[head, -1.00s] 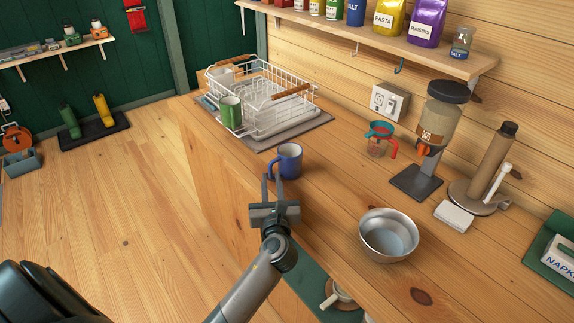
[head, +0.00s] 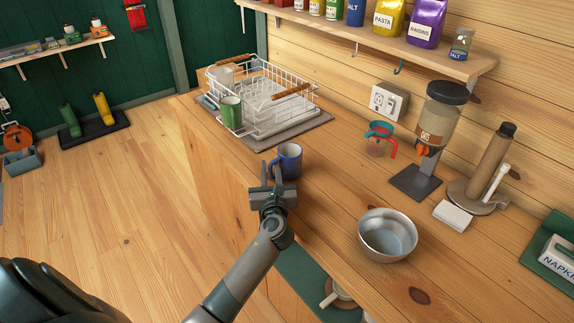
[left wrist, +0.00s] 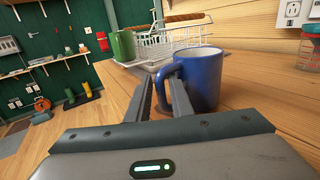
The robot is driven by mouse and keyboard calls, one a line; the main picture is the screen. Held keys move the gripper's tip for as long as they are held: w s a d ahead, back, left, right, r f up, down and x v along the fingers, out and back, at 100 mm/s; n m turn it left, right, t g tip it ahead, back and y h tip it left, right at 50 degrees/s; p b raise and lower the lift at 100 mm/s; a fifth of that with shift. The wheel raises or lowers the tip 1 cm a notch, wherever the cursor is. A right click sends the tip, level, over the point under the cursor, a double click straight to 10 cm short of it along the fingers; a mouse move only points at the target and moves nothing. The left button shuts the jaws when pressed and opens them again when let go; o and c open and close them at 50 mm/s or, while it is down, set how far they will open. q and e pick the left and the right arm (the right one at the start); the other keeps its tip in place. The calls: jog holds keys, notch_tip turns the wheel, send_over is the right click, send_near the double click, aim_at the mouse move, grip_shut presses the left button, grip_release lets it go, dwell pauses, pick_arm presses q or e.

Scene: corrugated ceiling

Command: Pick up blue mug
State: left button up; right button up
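The blue mug (head: 290,161) stands upright on the wooden counter, near its left edge in the head view. In the left wrist view the mug (left wrist: 205,82) is large and close, with its handle toward the left. My left gripper (head: 271,174) is beside the mug on its handle side. Its two fingers (left wrist: 163,92) are apart, with the handle in line with the gap between them. The right finger hides part of the mug. I cannot tell whether either finger touches it. My right gripper is not in view.
A white wire dish rack (head: 275,103) stands behind the mug, with a green mug (head: 231,113) at its near side. A metal bowl (head: 388,236) sits at the right, and a measuring cup (head: 379,140) and dispenser (head: 436,128) stand near the wall. The counter between mug and bowl is clear.

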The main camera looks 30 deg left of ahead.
pick_arm(q)
grip_shut()
jog(key=shift+r, duration=0.25)
jog(key=shift+r, duration=1.75)
jog(key=s+d+r+b, duration=0.2)
jog(key=d+r, duration=0.5)
jog(key=d, duration=0.4)
jog(key=shift+s+d, duration=0.15)
jog(key=shift+d, duration=0.05)
